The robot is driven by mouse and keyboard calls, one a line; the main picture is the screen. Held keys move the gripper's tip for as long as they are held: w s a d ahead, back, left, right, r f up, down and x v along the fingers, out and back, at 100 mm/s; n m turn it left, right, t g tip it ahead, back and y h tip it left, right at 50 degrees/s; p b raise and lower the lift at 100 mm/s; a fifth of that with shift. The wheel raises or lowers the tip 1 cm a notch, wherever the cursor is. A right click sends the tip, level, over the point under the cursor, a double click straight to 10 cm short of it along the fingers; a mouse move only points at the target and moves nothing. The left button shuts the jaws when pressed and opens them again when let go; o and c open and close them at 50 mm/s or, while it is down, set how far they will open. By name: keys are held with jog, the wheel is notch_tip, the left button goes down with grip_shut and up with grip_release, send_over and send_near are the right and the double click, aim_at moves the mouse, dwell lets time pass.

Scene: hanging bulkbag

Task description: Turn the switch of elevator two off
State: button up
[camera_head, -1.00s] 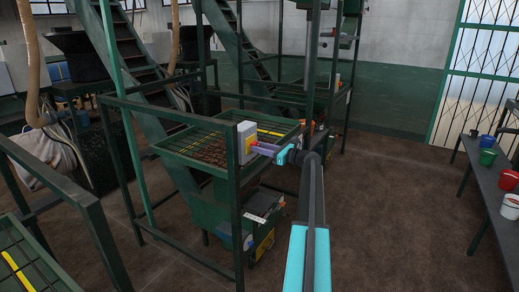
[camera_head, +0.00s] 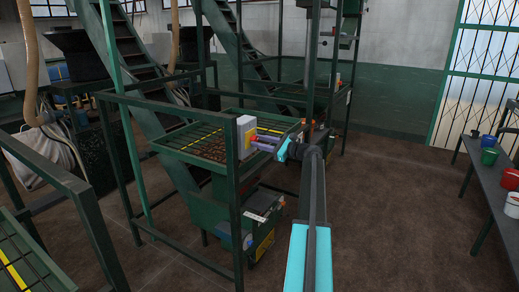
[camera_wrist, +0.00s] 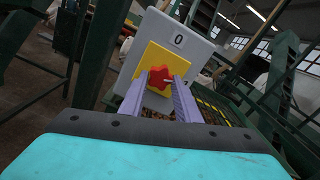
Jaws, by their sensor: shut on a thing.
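The switch is a pale grey box (camera_head: 246,128) on a green post of the frame, left of my gripper in the head view. In the wrist view the box (camera_wrist: 190,45) has a yellow plate (camera_wrist: 152,57) and a red star-shaped knob (camera_wrist: 160,76). A "0" is printed above the knob and a "1" to its right. The knob's white mark points right, toward the "1". My gripper (camera_head: 257,141) has purple fingers, seen in the wrist view (camera_wrist: 158,86) on both sides of the knob, shut on it.
A green grated tray (camera_head: 205,145) with brown pieces lies behind the box. Green frame posts and rails (camera_head: 234,210) stand close to my arm. A table (camera_head: 492,185) with several cups stands at the right. The floor (camera_head: 400,215) between is open.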

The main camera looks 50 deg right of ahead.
jog(key=n+b, duration=1.1)
jog(key=b, duration=0.3)
jog(key=shift+d+f+n, duration=0.1)
jog(key=shift+f+n, duration=0.05)
jog(key=shift+n, duration=0.15)
jog(key=shift+r+n+b, duration=0.2)
jog(key=shift+n+b, duration=0.9)
jog(key=o, duration=1)
jog(key=shift+r, duration=0.1)
jog(key=shift+o, duration=0.2)
jog(key=v, duration=1.4)
jog(key=shift+b, duration=0.4)
